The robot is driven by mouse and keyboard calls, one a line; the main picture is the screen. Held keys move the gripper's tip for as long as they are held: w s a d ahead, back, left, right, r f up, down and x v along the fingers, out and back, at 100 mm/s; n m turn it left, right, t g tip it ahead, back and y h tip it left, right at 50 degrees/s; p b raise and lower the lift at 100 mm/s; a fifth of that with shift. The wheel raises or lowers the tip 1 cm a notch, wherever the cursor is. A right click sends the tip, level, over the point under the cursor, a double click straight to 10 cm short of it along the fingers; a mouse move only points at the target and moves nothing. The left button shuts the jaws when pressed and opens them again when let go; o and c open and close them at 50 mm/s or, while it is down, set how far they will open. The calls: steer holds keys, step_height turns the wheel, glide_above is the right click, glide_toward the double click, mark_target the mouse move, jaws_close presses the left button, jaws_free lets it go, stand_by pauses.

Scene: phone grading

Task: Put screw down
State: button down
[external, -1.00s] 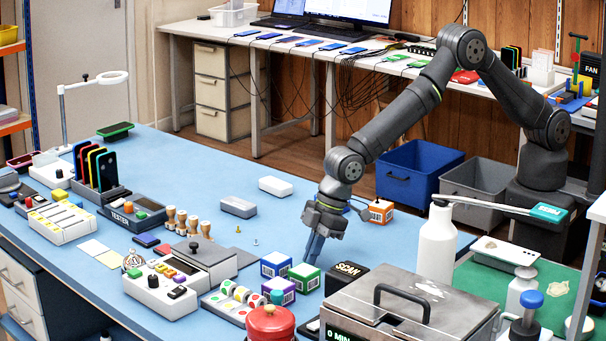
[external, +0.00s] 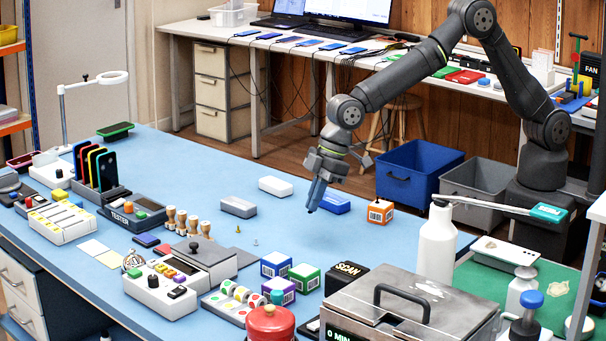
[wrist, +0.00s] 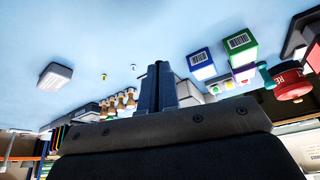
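Two tiny screws lie on the blue table in the external view: a yellowish screw (external: 238,229) and a paler screw (external: 255,242). Both also show as small specks in the wrist view, the yellowish-looking one (wrist: 103,76) and another (wrist: 134,66). My gripper (external: 311,211) hangs above the table, right of the screws and apart from them. In the wrist view its dark fingers (wrist: 157,65) are together, with only a thin line between them. No screw is visible between the fingers.
A blue box (external: 335,204) and an orange box (external: 380,211) stand behind and right of my gripper. Blue (external: 275,265) and green (external: 304,278) cubes stand nearer the front. A grey box (external: 238,207) lies left. Table between gripper and cubes is clear.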

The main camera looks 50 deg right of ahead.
steer(key=d+r+m+t+h, duration=0.1)
steer(key=d+r+m+h, duration=0.2)
steer(key=d+m, duration=0.9)
steer(key=d+r+m+t+h, duration=0.25)
steer(key=d+m, duration=0.45)
steer(key=d, duration=1.2)
glide_above(380, 205)
steer(key=s, duration=0.1)
steer(key=shift+g+h, duration=0.35)
steer(key=f, duration=0.6)
steer(key=shift+s+a, duration=0.2)
steer(key=shift+a, duration=0.05)
steer(key=shift+f, duration=2)
steer(key=shift+f, duration=0.1)
steer(key=c, duration=2)
jaws_free()
steer(key=o, duration=0.3)
